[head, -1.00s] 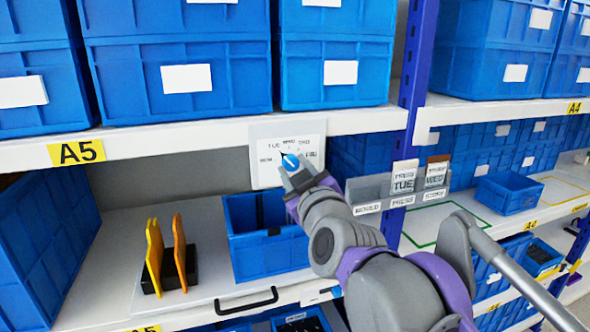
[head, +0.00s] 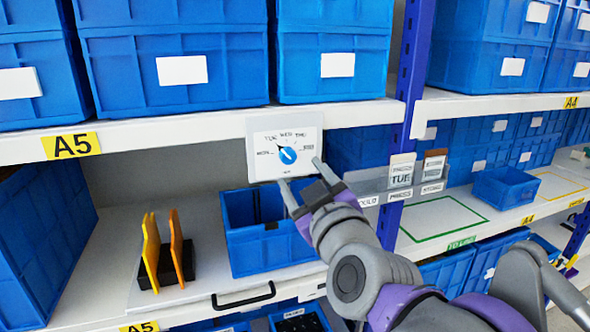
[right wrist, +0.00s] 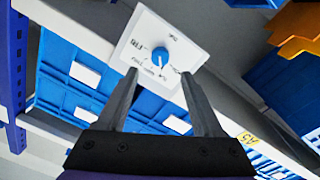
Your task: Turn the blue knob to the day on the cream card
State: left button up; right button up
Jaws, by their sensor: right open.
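The blue knob (head: 288,156) sits on a white dial plate (head: 256,170) with day labels around it, fixed below the shelf edge. In the head view its dark pointer slants up and left, toward the TUE label. The knob also shows in the right wrist view (right wrist: 160,56). A pale cream card (head: 401,172) on the right holder reads PRESS and TUE. My right gripper (head: 300,172) is open and empty, just below and in front of the knob, apart from it. Its two fingers (right wrist: 160,76) spread below the knob in the wrist view. My left gripper is not in view.
A brown-topped card (head: 433,172) stands beside the cream one; its text is small. An open blue bin (head: 268,252) sits below the dial. A black rack with yellow and orange plates (head: 151,252) stands left. Blue bins (head: 175,75) fill the shelf above.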

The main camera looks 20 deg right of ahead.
jog(key=shift+s+f, duration=0.1)
jog(key=shift+s, duration=2)
